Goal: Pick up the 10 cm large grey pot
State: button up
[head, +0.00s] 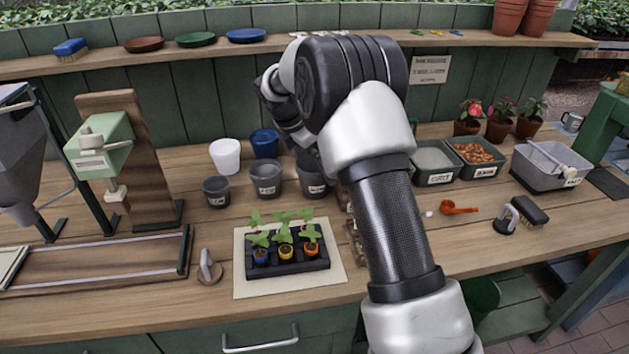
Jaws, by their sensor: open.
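Three dark grey pots stand in a row on the wooden bench: a small one (216,193) at left, a bigger one (267,181) in the middle, and another bigger one (311,185) at right. Each has a pale label too small to read, so I cannot tell for sure which is the 10 cm one. The right pot is partly hidden by my arm. My gripper (306,156) is open and points down above or just behind the right pot. My arm hides much of it, and I cannot tell whether it touches the pot.
A white pot (225,156) and a blue pot (264,143) stand behind the grey ones. A seedling tray (285,266) sits in front on a pale mat. Grey bins (433,178) and potted flowers stand right. A green press (101,147) stands left. A shelf (215,50) runs behind.

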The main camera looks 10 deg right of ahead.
jog(key=shift+x, duration=0.85)
jog(key=c, duration=1.1)
jog(key=shift+r, duration=0.1)
